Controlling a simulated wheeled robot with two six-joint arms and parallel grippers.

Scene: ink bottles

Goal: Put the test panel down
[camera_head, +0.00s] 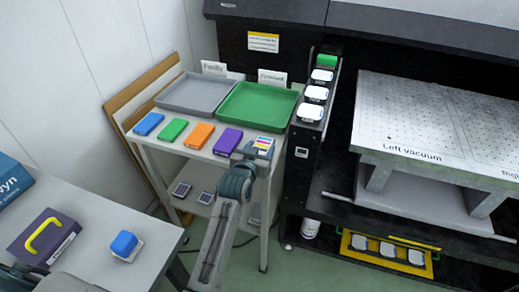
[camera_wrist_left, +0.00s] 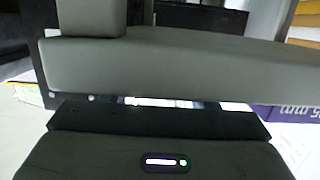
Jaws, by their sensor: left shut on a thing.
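The test panel (camera_head: 264,143) is a small white card with coloured stripes, at the front right corner of the small table (camera_head: 182,146). My left gripper (camera_head: 250,153) is at the panel's near left edge and is shut on it. I cannot tell whether the panel rests on the tabletop or is held just above it. In the left wrist view, the gripper's grey jaw parts (camera_wrist_left: 180,70) fill most of the picture and hide the grip. My right gripper is not in view.
Blue (camera_head: 148,124), green (camera_head: 173,130), orange (camera_head: 199,136) and purple (camera_head: 228,140) boxes stand in a row left of the panel. Behind them are a grey tray (camera_head: 166,105) and a green tray (camera_head: 230,117). The black printer rack (camera_head: 297,165) stands close on the right.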

